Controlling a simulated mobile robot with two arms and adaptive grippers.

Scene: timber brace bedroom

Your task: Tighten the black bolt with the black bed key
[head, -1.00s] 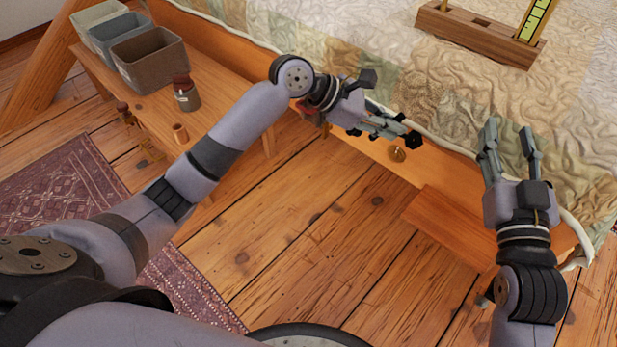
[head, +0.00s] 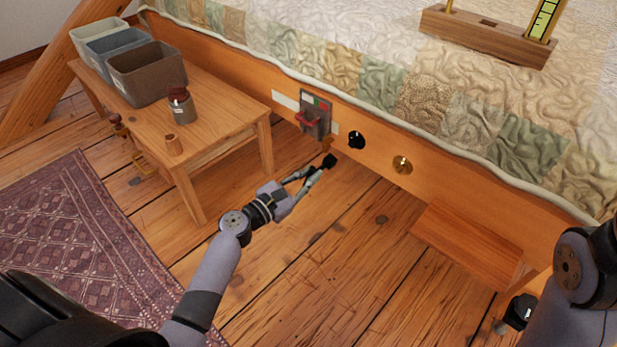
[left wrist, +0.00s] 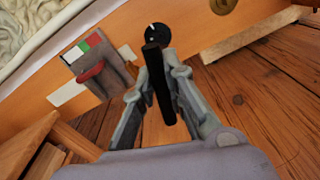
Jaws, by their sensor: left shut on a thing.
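The black bolt (head: 356,140) is a round black head on the orange wooden bed rail. In the left wrist view the black bolt (left wrist: 157,36) carries a small white mark. My left gripper (head: 308,178) is shut on the black bed key (head: 328,162), below and left of the bolt. In the left wrist view the bed key (left wrist: 158,85) is a dark bar between the fingers, its upper end just below the bolt in the picture. The head view shows the key apart from the bolt.
A brass bolt (head: 402,165) sits right of the black one. A grey holder with a red part (head: 314,115) is on the rail at left. A wooden bench (head: 215,125) with bins and a jar stands left. A low wooden step (head: 470,245) juts out at right. Floor between is clear.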

